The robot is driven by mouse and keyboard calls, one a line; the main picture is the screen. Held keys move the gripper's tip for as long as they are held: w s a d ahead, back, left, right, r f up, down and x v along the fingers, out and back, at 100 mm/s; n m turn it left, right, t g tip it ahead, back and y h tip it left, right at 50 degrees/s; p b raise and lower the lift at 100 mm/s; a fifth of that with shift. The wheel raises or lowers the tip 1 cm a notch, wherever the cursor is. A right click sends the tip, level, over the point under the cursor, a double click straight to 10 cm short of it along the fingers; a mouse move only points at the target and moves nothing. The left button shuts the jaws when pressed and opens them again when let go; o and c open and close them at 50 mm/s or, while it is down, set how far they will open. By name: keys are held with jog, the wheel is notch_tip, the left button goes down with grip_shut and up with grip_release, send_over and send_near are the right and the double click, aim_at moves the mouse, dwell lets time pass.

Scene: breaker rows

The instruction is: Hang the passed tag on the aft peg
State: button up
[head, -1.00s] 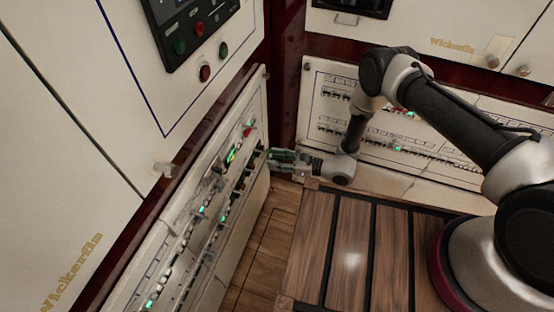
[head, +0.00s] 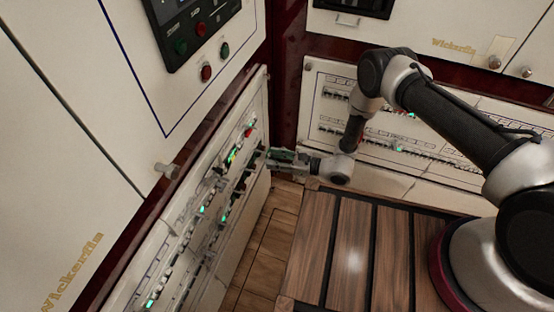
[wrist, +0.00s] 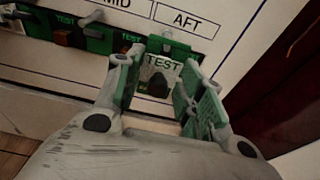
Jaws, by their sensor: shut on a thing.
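In the head view my gripper (head: 268,157) is at the far end of the left breaker panel (head: 225,240).
More green pieces lettered TEST (wrist: 66,28) sit in a row to the left, near the MID label (wrist: 120,3). A dark red upright (wrist: 285,60) stands right of the panel. Another breaker panel (head: 440,168) is on the back wall. The slatted wooden platform (head: 350,255) is clear.

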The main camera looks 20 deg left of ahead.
jog(key=shift+a, duration=0.75)
jog(key=o, duration=0.9)
jog(key=d, duration=0.4)
jog(key=d+r, duration=0.1)
jog(key=d, duration=0.3)
jog(key=s+d+r, duration=0.1)
jog(key=d, duration=0.2)
jog(key=shift+d, duration=0.4)
jog(key=shift+w, duration=0.1)
